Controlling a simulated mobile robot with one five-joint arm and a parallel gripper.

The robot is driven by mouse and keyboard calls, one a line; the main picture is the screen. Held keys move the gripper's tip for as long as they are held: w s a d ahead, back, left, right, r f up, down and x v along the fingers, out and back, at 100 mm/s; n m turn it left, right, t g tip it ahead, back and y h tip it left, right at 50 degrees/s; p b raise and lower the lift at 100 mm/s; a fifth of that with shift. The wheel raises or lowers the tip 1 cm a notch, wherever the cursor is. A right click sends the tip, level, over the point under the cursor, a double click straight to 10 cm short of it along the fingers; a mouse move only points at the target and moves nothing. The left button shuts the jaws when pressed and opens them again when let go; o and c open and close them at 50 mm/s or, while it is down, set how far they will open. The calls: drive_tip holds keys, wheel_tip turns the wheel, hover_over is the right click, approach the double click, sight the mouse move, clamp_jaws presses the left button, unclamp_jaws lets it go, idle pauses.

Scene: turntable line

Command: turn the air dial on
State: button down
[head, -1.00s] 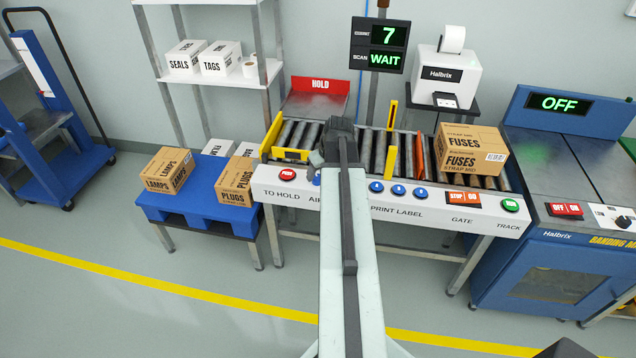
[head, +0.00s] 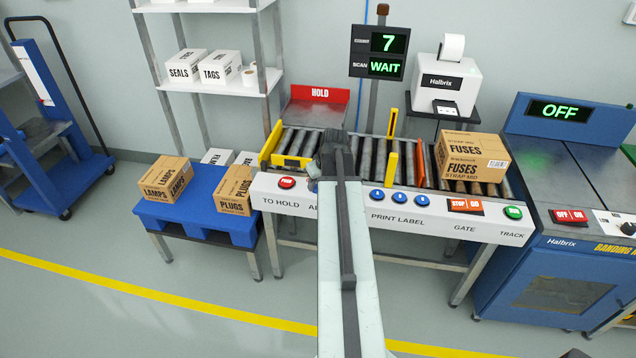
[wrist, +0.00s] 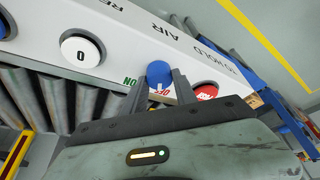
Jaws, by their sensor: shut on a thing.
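The air dial is a round blue knob (wrist: 160,73) in the wrist view, on the white panel with AIR printed beside it. Green ON and red OFF marks flank it, partly covered by my fingers. A white mark shows on its near side. My gripper (wrist: 161,84) is shut on the knob, with one finger on each side. In the head view a bit of the blue dial (head: 313,185) shows beside my gripper (head: 320,178), which covers most of it and part of the AIR label.
The red button (head: 286,183) is left of the dial, and blue label buttons (head: 398,197) are to the right. A white round button marked 0 (wrist: 82,50) is near in the wrist view. A FUSES box (head: 470,160) stands on the rollers. The screen (head: 384,67) reads WAIT.

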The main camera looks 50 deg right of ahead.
drive_tip(key=m, duration=0.2)
drive_tip(key=m+h, duration=0.1)
drive_tip(key=m+g, duration=0.1)
drive_tip(key=m, duration=0.1)
drive_tip(key=shift+w+a+m+h, duration=0.15)
drive_tip(key=shift+a+m+h, duration=0.15)
drive_tip(key=shift+h, duration=0.1)
drive_tip(key=m+g, duration=0.1)
drive_tip(key=m, duration=0.1)
drive_tip(key=m+h, duration=0.1)
drive_tip(key=m, duration=0.2)
drive_tip(key=shift+w+m+g, duration=0.15)
drive_tip(key=shift+m+g, duration=0.15)
drive_tip(key=shift+g, duration=0.1)
drive_tip(key=c, duration=1)
unclamp_jaws()
drive_tip(key=w+p+v, duration=0.1)
drive_tip(key=p+v, duration=0.6)
drive_tip(key=shift+s+a+r, duration=0.25)
drive_tip(key=shift+s+r, duration=0.05)
drive_tip(key=shift+s, duration=0.25)
